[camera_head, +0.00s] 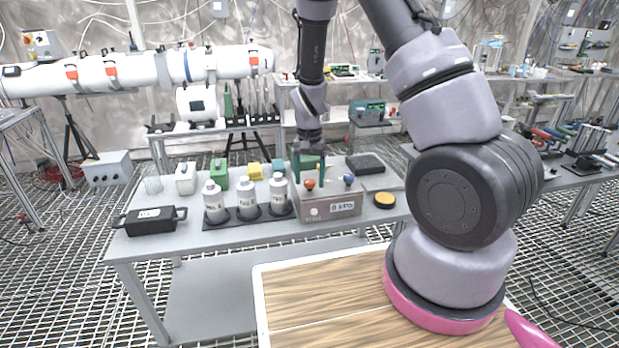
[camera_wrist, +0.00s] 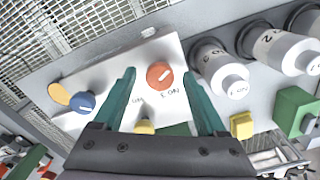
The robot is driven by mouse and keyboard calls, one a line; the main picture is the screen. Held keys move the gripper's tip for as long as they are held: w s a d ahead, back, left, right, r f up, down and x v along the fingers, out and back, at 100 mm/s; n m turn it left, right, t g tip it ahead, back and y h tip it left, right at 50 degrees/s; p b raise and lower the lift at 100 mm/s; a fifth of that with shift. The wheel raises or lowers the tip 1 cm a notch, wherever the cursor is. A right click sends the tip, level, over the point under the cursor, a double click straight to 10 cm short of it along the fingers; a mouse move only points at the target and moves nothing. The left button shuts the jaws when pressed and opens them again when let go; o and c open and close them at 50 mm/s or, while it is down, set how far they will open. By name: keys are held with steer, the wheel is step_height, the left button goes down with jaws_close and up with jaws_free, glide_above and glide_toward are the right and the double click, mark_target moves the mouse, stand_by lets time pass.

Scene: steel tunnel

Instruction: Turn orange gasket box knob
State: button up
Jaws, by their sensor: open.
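The grey gasket box (camera_head: 325,210) stands on the table with a display reading "0 kPa" on its front. Its orange knob (camera_head: 310,183) is on top, at left; it also shows in the wrist view (camera_wrist: 160,75) with a pale line across its face. A blue knob (camera_wrist: 82,103) and a yellow knob (camera_wrist: 144,127) share the panel. My gripper (camera_head: 309,180) points down over the box, its green fingers apart. In the wrist view my gripper (camera_wrist: 160,74) has one fingertip on each side of the orange knob, with gaps visible. Its height over the panel is unclear.
Several white bottles (camera_head: 247,197) stand in a dark rack close left of the box. A black case (camera_head: 150,219) is farther left. A yellow-topped round disc (camera_head: 384,200) and a dark tray (camera_head: 365,164) are to the right. Small coloured blocks stand behind the bottles.

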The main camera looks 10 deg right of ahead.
jaws_close()
steer(key=shift+n, duration=0.3)
